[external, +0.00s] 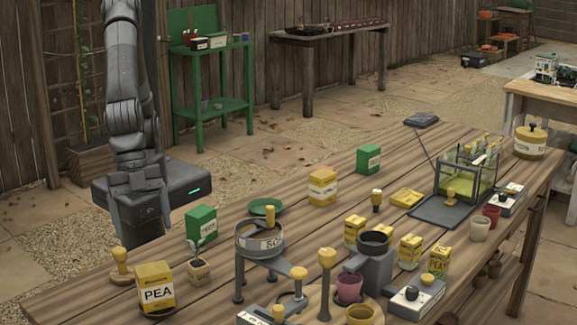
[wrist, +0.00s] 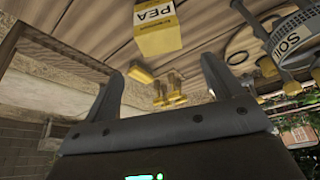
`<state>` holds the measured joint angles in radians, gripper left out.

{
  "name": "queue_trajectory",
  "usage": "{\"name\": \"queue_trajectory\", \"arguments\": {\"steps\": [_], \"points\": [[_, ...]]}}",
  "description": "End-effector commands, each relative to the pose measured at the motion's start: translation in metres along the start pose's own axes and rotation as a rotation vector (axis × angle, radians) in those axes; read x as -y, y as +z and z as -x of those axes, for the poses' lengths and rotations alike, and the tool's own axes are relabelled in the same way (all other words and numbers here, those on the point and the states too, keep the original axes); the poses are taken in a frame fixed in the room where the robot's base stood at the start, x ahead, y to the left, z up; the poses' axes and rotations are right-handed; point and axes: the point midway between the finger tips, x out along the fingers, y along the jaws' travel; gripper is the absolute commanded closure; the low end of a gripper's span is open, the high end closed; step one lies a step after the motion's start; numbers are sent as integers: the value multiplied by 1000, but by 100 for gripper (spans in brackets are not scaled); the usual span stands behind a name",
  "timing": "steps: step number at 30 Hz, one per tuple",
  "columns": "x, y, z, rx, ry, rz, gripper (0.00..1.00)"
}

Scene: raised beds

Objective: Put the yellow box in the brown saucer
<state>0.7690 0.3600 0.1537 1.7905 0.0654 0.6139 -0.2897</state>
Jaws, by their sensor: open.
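A large yellow box labelled PEA (external: 156,288) stands upright at the table's front left. A dark brown round rim (external: 158,313), possibly a saucer, shows at its foot; I cannot tell whether the box rests in it. The PEA box also shows at the top of the wrist view (wrist: 158,32). Another yellow box with a white band (external: 322,188) stands farther back. My gripper (external: 145,215) hangs beside the table's left edge, apart from the boxes. In the wrist view its two fingers (wrist: 163,75) are spread with nothing held between them.
A green box (external: 201,226), a small pot with a label (external: 198,271) and a wooden stamp-like tool (external: 121,265) stand near the PEA box. A grey SOIL sieve (external: 260,240) is to its right, a green saucer (external: 264,207) behind. The table's far-left boards are fairly clear.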

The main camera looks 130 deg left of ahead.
Motion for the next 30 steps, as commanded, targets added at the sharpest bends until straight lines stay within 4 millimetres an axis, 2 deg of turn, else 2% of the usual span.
{"name": "queue_trajectory", "arguments": {"steps": [2, 5, 11, 15, 21, 25, 30], "points": [[7, 1, 8, -3, 0, 8, 15], [29, 5, 28, -7, -2, 32, 15], [99, 36, 93, -21, -12, 109, 15], [142, 71, 137, -34, -23, 158, 15], [188, 133, 189, -54, -49, 223, 15], [208, 177, 216, -69, -74, 261, 15], [223, 237, 240, -87, -113, 305, 15]]}}
